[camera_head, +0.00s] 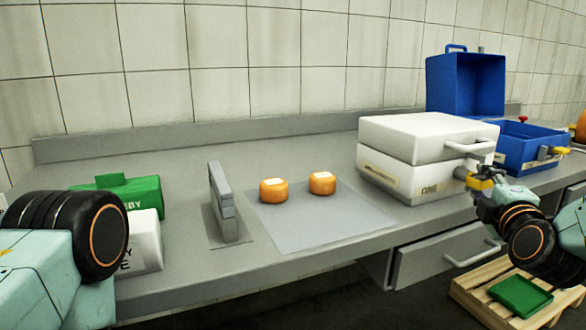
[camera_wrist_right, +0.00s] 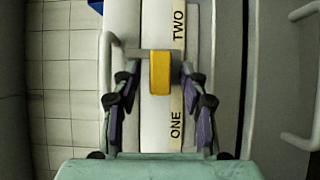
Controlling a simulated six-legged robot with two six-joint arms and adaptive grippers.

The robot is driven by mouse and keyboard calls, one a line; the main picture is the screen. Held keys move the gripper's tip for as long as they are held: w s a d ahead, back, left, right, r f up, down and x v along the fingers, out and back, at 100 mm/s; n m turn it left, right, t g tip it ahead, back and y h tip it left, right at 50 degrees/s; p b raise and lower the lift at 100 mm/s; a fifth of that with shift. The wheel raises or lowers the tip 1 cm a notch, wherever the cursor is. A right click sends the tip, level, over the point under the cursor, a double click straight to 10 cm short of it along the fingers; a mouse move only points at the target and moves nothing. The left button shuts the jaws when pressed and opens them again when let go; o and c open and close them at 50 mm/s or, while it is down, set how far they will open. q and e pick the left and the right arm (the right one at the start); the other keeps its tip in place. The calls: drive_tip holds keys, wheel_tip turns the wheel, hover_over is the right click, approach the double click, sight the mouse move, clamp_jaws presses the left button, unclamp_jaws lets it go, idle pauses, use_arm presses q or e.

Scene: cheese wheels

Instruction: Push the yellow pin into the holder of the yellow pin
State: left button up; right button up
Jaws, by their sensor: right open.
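The yellow pin (camera_wrist_right: 160,72) shows as a yellow block at the front of the white box (camera_wrist_right: 144,120), beside its label strip. It also shows in the head view (camera_head: 479,184), partly hidden by my right gripper. My right gripper (camera_wrist_right: 159,78) is open, with one finger on each side of the pin and gaps between. In the head view my right gripper (camera_head: 487,178) is at the right front of the white box (camera_head: 420,139). The pin's holder cannot be made out clearly. Only my left arm's links show; its gripper is out of view.
Two orange cheese wheels (camera_head: 273,190) (camera_head: 322,183) sit on a pale mat (camera_head: 320,223). A blue open box (camera_head: 528,148) stands at the right, with another yellow part (camera_head: 553,152) on its front.

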drive_tip(key=shift+w+p, duration=0.1)
drive_tip(key=shift+p, duration=0.3)
idle(0.3)
clamp_jaws()
idle(0.5)
